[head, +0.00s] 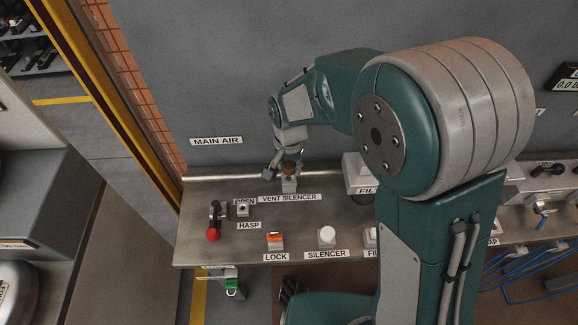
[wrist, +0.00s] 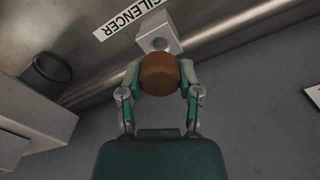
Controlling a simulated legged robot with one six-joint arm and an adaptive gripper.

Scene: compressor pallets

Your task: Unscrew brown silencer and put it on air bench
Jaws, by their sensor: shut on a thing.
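The brown silencer (wrist: 160,74) is a round brown piece between my gripper's two fingers in the wrist view. In the head view the silencer (head: 289,168) shows at the grey vent block (head: 289,184), above the VENT SILENCER label. My gripper (head: 285,165) is shut on the silencer from behind and above. In the wrist view the grey block (wrist: 158,40) lies just beyond the silencer. I cannot tell whether the silencer is still threaded into it. The air bench (head: 325,211) is the grey metal shelf under the MAIN AIR sign.
A red-knobbed valve (head: 213,232) stands at the bench's left. An orange lock (head: 275,240), a white round piece on the SILENCER spot (head: 327,236) and several labels line the front. A FIL-labelled block stands right of the vent. Bare bench lies between the vent and the front row.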

